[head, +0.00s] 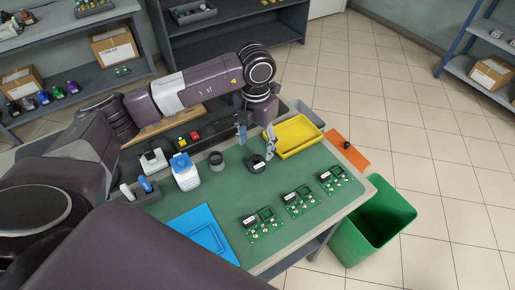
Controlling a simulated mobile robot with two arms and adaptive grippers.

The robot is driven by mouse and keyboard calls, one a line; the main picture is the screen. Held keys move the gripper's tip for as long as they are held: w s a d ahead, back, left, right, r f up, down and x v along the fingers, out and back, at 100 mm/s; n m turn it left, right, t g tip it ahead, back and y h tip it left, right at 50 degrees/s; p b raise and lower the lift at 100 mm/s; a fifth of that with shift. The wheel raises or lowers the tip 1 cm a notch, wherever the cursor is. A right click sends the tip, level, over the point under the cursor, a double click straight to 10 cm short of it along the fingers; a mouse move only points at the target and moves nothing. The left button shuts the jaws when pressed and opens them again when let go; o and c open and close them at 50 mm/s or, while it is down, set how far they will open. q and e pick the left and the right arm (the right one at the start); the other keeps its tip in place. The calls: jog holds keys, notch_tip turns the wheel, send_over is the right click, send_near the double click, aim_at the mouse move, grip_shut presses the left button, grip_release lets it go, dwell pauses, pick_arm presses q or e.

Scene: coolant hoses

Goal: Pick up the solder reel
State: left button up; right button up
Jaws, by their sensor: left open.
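A low black round piece with a pale label, which looks like the solder reel (256,164), lies on the green mat (215,193) near the middle of the bench. My left gripper (257,145) reaches in from the back with its fingers pointing down. Its two fingers are spread apart, with nothing seen between them. They show just behind the reel in the picture; how high they are above the mat is hard to tell. A dark grey round piece (216,161) stands to the left of the reel. My right gripper is not in view.
A yellow tray (297,137) is close right of the gripper. Several green circuit boards (299,201) lie in front. A green bin (375,222) stands off the bench's right side.

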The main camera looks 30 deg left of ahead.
aim_at(256, 160)
pick_arm(q)
jog(key=shift+s+d+f+p, duration=0.1)
jog(key=shift+s+f+p, duration=0.15)
jog(key=shift+f, duration=0.4)
jog(key=shift+s+f+p, duration=0.25)
jog(key=shift+f, duration=0.35)
notch_tip(256, 160, down, 2)
jog(key=shift+w+f+p, duration=0.15)
jog(key=shift+f+p, duration=0.05)
jog(key=shift+p, duration=0.45)
jog(key=shift+w+f, duration=0.2)
jog(key=shift+f, duration=1)
jog(key=shift+c, duration=1.2)
jog(key=c, duration=1)
jog(key=shift+c, duration=0.6)
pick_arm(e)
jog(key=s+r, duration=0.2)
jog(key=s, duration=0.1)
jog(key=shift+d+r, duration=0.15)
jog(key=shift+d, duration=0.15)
